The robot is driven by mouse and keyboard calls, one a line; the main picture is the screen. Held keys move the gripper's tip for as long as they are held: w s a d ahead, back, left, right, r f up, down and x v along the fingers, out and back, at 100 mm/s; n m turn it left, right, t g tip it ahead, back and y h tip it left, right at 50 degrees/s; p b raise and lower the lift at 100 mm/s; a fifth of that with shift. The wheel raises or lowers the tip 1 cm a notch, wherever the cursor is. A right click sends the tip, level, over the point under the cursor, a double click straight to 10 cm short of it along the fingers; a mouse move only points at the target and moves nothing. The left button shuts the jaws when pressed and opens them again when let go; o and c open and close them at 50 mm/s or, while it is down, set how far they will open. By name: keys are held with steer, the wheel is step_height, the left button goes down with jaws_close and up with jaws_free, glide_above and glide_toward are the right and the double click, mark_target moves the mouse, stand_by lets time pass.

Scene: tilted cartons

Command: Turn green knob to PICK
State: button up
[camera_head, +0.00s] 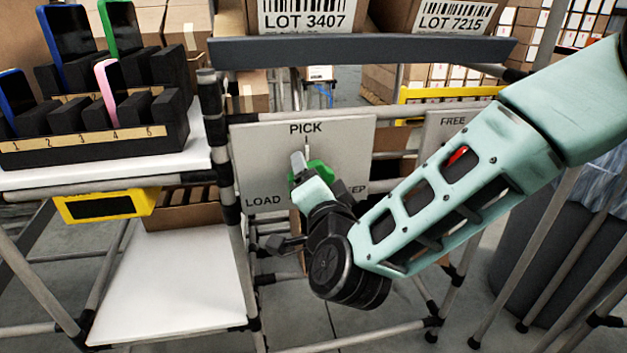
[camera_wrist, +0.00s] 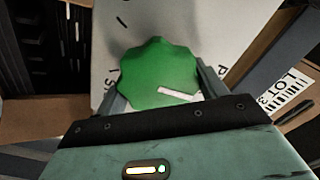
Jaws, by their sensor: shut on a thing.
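The green knob (camera_head: 321,169) sits on a pale panel (camera_head: 262,153) marked PICK at the top, LOAD at lower left and a partly hidden label ending in EEP at lower right. My gripper (camera_head: 306,174) reaches the knob from the front and hides much of it. In the wrist view the green knob (camera_wrist: 157,68) lies between my two fingers, which are shut on its sides. A white pointer line (camera_wrist: 178,95) on the knob runs toward the lower right of that view. Which label it points to I cannot tell.
A dark shelf edge (camera_head: 360,52) with cartons runs above the panel. A second panel marked FREE (camera_head: 440,122) is at the right, partly behind my arm. A black rack (camera_head: 90,138) of phones stands on the white shelf at left. Rack posts flank the panel.

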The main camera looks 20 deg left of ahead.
steer(key=o, duration=1)
steer(key=shift+c, duration=0.2)
steer(key=shift+s, duration=0.1)
steer(key=v, duration=1.7)
steer(key=shift+d+p, duration=0.25)
steer(key=shift+p, duration=0.05)
